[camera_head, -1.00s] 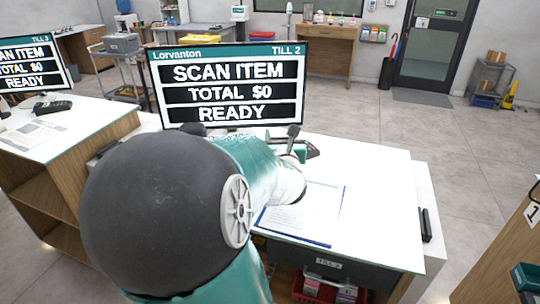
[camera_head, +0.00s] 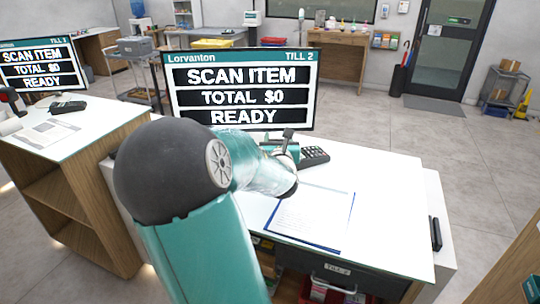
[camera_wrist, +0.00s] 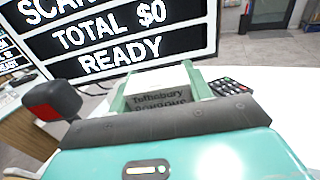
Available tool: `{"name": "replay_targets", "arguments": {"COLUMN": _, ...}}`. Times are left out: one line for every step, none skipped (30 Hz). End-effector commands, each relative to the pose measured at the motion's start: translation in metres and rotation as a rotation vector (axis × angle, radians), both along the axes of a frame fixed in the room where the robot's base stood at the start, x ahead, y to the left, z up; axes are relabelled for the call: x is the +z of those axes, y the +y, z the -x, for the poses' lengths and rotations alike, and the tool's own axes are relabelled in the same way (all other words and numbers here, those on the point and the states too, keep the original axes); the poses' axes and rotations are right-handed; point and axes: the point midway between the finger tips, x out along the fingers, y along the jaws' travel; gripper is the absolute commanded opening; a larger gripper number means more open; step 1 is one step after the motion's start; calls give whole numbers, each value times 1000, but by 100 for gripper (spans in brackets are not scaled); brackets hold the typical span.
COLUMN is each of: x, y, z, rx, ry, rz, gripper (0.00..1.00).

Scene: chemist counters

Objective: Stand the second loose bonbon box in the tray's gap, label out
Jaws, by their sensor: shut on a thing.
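My gripper (camera_wrist: 160,92) is shut on a dark grey box, the bonbon box (camera_wrist: 162,101), whose printed lettering faces the wrist camera and is partly cut off by my wrist. The box is between the two pale green fingers, above the white counter. In the head view my gripper (camera_head: 284,146) is small and mostly hidden behind my own arm, beside the foot of the till screen. The box cannot be made out there. I cannot make out the tray or its gap.
The till screen (camera_head: 240,90) stands close beyond my gripper. A card keypad (camera_head: 314,155) and a clipboard with paper (camera_head: 313,217) lie on the white counter (camera_head: 385,205). A red basket (camera_head: 318,291) with boxes sits below the drawer. Open floor lies right.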

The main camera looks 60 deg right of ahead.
Motion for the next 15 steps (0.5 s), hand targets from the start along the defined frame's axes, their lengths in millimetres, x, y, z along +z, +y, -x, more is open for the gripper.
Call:
{"name": "replay_targets", "arguments": {"x": -5, "y": -6, "z": -6, "rx": -2, "ry": 6, "rz": 2, "gripper": 27}}
{"name": "replay_targets", "arguments": {"x": -8, "y": -9, "z": -9, "rx": -3, "ry": 6, "rz": 0, "gripper": 27}}
{"name": "replay_targets", "arguments": {"x": -14, "y": -11, "z": -13, "rx": -2, "ry": 6, "rz": 0, "gripper": 27}}
{"name": "replay_targets", "arguments": {"x": -18, "y": -13, "z": -16, "rx": -3, "ry": 6, "rz": 0, "gripper": 27}}
{"name": "replay_targets", "arguments": {"x": -23, "y": -15, "z": -19, "rx": -2, "ry": 7, "rz": 0, "gripper": 27}}
{"name": "replay_targets", "arguments": {"x": -30, "y": -18, "z": -22, "rx": -3, "ry": 6, "rz": -2, "gripper": 27}}
{"name": "replay_targets", "arguments": {"x": -34, "y": -20, "z": -26, "rx": -2, "ry": 4, "rz": -1, "gripper": 27}}
{"name": "replay_targets", "arguments": {"x": -39, "y": -23, "z": -30, "rx": -2, "ry": 5, "rz": 0, "gripper": 27}}
{"name": "replay_targets", "arguments": {"x": -44, "y": -25, "z": -33, "rx": -2, "ry": 4, "rz": -1, "gripper": 27}}
{"name": "replay_targets", "arguments": {"x": -49, "y": -27, "z": -35, "rx": -2, "ry": 4, "rz": -2, "gripper": 27}}
{"name": "replay_targets", "arguments": {"x": -51, "y": -29, "z": -38, "rx": -2, "ry": 3, "rz": -2, "gripper": 27}}
{"name": "replay_targets", "arguments": {"x": -54, "y": -30, "z": -41, "rx": -1, "ry": 2, "rz": 0, "gripper": 27}}
{"name": "replay_targets", "arguments": {"x": -56, "y": -31, "z": -43, "rx": -1, "ry": 2, "rz": 0, "gripper": 27}}
{"name": "replay_targets", "arguments": {"x": -58, "y": -32, "z": -44, "rx": 0, "ry": 1, "rz": 0, "gripper": 27}}
{"name": "replay_targets", "arguments": {"x": -60, "y": -32, "z": -45, "rx": 0, "ry": 0, "rz": 0, "gripper": 27}}
